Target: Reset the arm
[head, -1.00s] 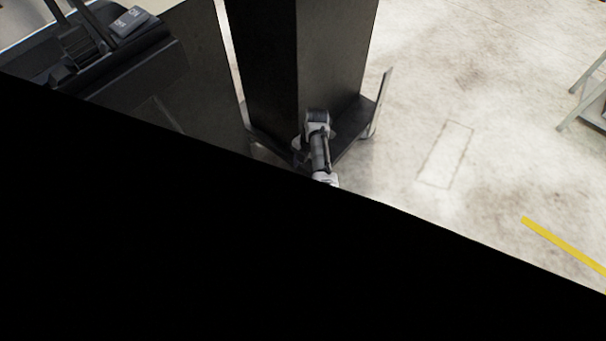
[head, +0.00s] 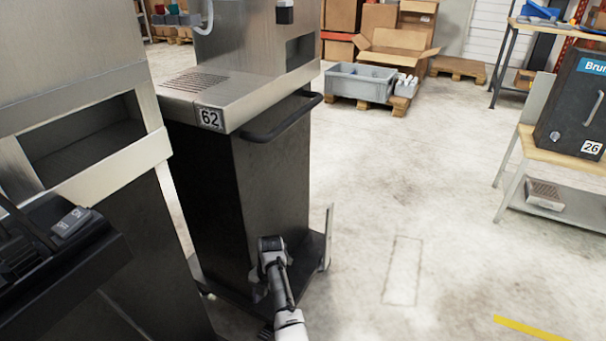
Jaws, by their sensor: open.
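Part of my arm shows at the bottom middle of the head view, a grey joint at the top and a dark and white link running down to the lower edge. It shows in front of the dark lower body of the dispenser marked 62 (head: 210,118). I cannot tell whether it touches the dispenser. My gripper cannot be made out; the rest of the arm runs out below the picture.
Another steel dispenser (head: 82,130) stands close at left, with a dark ON/OFF switch unit (head: 70,222) in front. A black machine marked 26 (head: 575,110) sits on a wooden bench (head: 548,150) at right. A grey crate (head: 360,84) stands at the back. The floor between is clear.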

